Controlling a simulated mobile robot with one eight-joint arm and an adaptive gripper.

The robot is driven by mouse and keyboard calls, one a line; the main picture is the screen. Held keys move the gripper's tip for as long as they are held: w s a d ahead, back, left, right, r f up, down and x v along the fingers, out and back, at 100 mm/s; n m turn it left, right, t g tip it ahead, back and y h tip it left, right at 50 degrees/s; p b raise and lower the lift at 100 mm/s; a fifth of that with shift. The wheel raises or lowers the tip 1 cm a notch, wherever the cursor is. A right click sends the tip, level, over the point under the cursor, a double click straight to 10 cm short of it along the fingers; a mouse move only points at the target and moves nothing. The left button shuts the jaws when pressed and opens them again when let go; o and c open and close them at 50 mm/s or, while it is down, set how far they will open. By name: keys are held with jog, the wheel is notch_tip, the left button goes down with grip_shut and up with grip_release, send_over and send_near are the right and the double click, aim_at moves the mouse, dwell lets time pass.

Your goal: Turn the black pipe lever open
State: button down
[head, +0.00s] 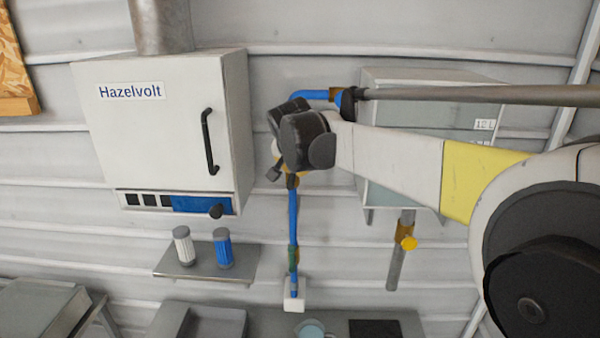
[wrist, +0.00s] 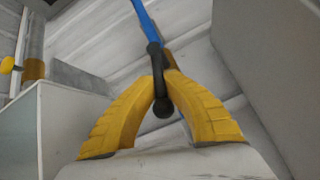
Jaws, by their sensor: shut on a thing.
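The black pipe lever (wrist: 163,104) with a round knob at its end sits on the blue pipe (wrist: 142,18), between my gripper's yellow fingers in the wrist view. My gripper (wrist: 160,80) is shut on the lever, with the knob sticking out toward the camera. In the head view the blue pipe (head: 293,225) runs down the wall below my dark wrist. There my wrist and arm hide most of the gripper and the lever, so the lever's angle is hard to tell.
A white Hazelvolt cabinet (head: 160,135) hangs to the left, above a shelf (head: 200,271) with two cartridges. A grey hopper box (head: 400,205) is behind my arm. A grey horizontal pipe (head: 470,94) passes above my arm.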

jog(key=shift+a+n+h+b, duration=0.4)
jog(key=shift+a+n+h, duration=0.25)
jog(key=shift+h, duration=0.35)
jog(key=c, duration=1.5)
grip_release()
jog(key=shift+o, duration=0.4)
jog(key=shift+w+f, duration=0.1)
jog(key=shift+w, duration=0.1)
jog(key=v, duration=1.2)
